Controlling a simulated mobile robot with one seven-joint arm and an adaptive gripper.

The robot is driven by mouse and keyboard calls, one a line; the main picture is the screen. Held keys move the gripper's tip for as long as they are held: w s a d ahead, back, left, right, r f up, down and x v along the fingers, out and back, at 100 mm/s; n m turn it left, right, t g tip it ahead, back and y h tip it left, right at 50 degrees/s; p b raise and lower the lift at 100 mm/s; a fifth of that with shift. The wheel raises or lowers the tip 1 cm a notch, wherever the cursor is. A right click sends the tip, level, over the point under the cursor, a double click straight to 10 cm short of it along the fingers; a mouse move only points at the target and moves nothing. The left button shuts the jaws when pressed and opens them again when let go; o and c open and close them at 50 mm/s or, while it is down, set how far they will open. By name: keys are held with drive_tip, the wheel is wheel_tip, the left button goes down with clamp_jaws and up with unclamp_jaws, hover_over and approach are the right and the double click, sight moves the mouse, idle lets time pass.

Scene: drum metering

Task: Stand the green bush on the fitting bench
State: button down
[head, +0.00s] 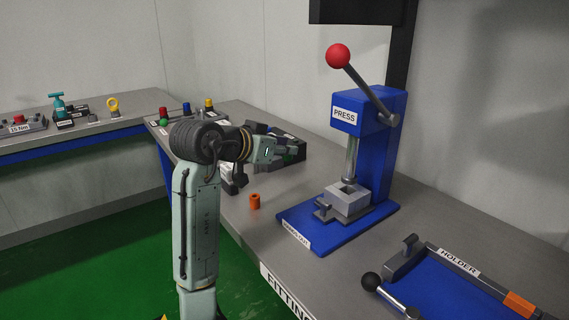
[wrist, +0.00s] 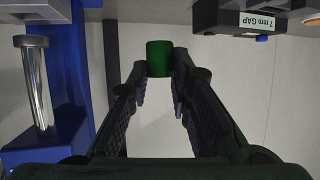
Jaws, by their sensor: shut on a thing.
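The green bush (wrist: 159,58) is a short dark green cylinder. It sits between my fingertips in the wrist view, and my gripper (wrist: 160,72) is shut on it. In the head view my gripper (head: 279,150) is over the far part of the fitting bench (head: 228,208), left of the press. The bush cannot be made out clearly there. How far it is above the bench top is hard to tell.
A blue press (head: 370,125) with a red-knobbed lever stands right of my gripper. An orange bush (head: 255,201) stands on the bench near its front edge. A block labelled 7 mm GAP (wrist: 240,18) shows in the wrist view. Bare bench top lies around the orange bush.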

sight(283, 197)
wheel_tip(283, 197, down, 9)
drive_tip(key=shift+f+p, duration=0.2)
drive_tip(key=shift+p, duration=0.2)
drive_tip(key=shift+f, duration=0.15)
drive_tip(key=c, duration=1.5)
unclamp_jaws()
drive_tip(key=shift+o, duration=0.2)
